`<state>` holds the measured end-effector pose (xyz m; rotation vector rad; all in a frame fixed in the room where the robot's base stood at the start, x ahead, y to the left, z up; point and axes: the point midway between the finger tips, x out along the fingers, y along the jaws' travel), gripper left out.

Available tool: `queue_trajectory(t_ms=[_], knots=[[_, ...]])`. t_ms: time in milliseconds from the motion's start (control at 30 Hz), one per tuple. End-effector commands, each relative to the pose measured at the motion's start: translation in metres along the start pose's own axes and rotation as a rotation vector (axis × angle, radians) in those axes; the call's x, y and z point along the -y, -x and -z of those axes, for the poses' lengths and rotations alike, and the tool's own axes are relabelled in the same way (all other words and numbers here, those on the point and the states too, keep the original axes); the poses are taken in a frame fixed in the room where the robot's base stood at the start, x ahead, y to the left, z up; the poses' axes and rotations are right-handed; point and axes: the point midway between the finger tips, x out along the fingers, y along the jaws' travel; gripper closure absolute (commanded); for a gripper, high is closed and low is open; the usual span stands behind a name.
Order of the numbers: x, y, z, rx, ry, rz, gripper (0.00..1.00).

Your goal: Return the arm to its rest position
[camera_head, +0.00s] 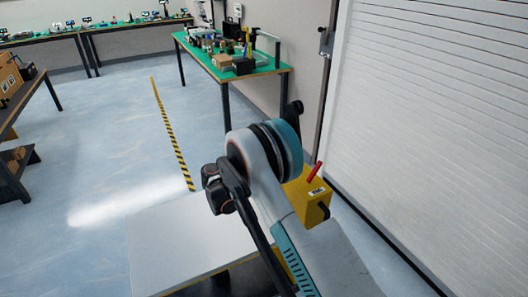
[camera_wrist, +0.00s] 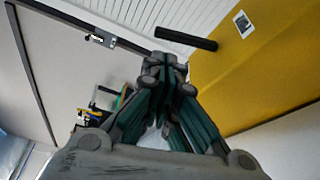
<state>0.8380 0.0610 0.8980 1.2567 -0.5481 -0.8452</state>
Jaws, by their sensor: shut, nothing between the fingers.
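My arm (camera_head: 268,170) rises from the lower right of the head view, with its teal and grey joint near the middle of the picture. My gripper (camera_wrist: 165,66) shows in the wrist view with its teal and grey fingers drawn together. It is shut and holds nothing. In the head view I cannot pick out the fingers; the arm hides them or they are out of sight. A yellow box with a red lever (camera_head: 310,200) stands just right of the arm. A yellow surface (camera_wrist: 255,75) with a white label fills the right of the wrist view, close beside the fingers.
A green-topped table (camera_head: 265,72) with several items stands at the back, near the white roller shutter (camera_head: 440,110) on the right. A shelf with boxes (camera_head: 15,125) stands at the left. A yellow-black strip (camera_head: 170,130) crosses the open blue floor.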

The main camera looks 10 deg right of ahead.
Motion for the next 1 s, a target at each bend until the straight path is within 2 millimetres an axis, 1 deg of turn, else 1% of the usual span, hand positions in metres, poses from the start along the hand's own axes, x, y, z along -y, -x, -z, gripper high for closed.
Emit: queue_trajectory(t_ms=[267,367,467,600,733,867,1000], knots=[[-0.001,0.0,-0.001,0.0,-0.001,0.002,1.0],[-0.008,-0.002,-0.005,-0.005,-0.01,0.02,1.0],[-0.024,-0.006,-0.018,-0.016,-0.032,0.063,1.0],[-0.051,-0.011,-0.045,-0.037,-0.085,0.153,1.0],[-0.073,-0.011,-0.074,-0.057,-0.139,0.24,1.0],[-0.091,-0.007,-0.106,-0.076,-0.199,0.326,1.0],[-0.107,0.002,-0.142,-0.094,-0.266,0.416,1.0]])
